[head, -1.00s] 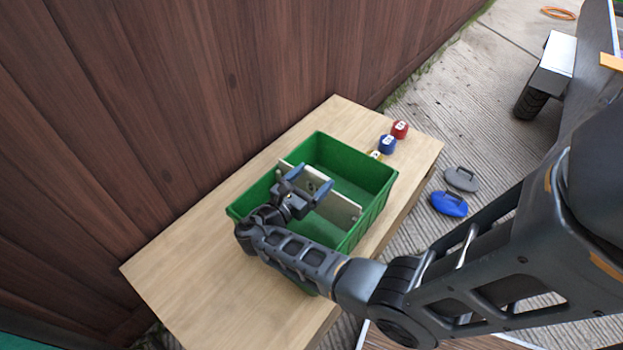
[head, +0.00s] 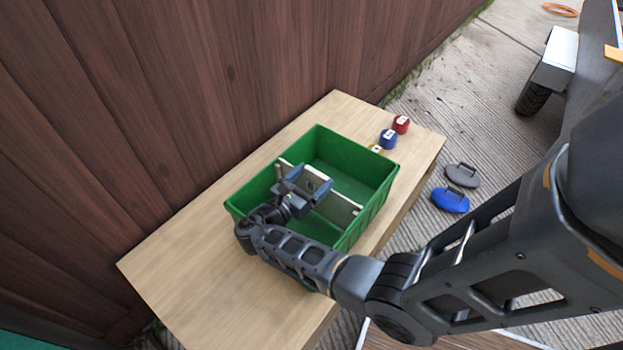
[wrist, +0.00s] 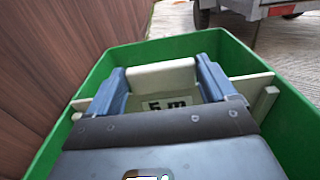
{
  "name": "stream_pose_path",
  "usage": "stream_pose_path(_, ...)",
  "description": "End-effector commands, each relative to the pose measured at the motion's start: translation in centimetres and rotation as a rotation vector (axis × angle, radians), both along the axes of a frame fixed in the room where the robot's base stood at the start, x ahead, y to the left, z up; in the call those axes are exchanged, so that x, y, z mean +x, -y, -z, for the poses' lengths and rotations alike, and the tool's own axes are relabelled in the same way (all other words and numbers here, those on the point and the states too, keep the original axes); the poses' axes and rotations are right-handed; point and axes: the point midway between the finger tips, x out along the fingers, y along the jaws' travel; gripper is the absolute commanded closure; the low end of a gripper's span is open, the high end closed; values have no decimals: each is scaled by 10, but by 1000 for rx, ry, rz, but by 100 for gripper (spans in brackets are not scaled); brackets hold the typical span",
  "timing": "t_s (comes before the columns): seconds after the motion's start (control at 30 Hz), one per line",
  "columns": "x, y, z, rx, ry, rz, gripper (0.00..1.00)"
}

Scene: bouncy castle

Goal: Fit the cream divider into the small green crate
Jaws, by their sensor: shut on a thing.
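The green crate (head: 376,208) stands open on the wooden table. The cream divider (head: 340,211) stands upright across the middle of the crate, between its two long walls. Its top edge looks a little below the rim. In the wrist view the divider (wrist: 250,80) spans nearly from wall to wall, and a label reading "5 m" shows near it. My gripper (head: 310,183) is shut on the divider, with a blue finger at each side of its raised middle part. The divider's lower edge is hidden, so I cannot tell if it touches the crate floor.
A wooden wall (head: 150,100) rises behind the table.

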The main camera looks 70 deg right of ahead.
Motion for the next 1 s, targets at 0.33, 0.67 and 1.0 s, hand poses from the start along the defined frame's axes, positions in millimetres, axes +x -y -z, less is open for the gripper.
stream_pose_path(0.33, -2, -1, 16, 4, -9, -1, 51)
stream_pose_path(0.67, -4, -1, 27, 8, -10, -3, 51)
stream_pose_path(1.0, -4, -1, 29, 11, -9, -4, 5)
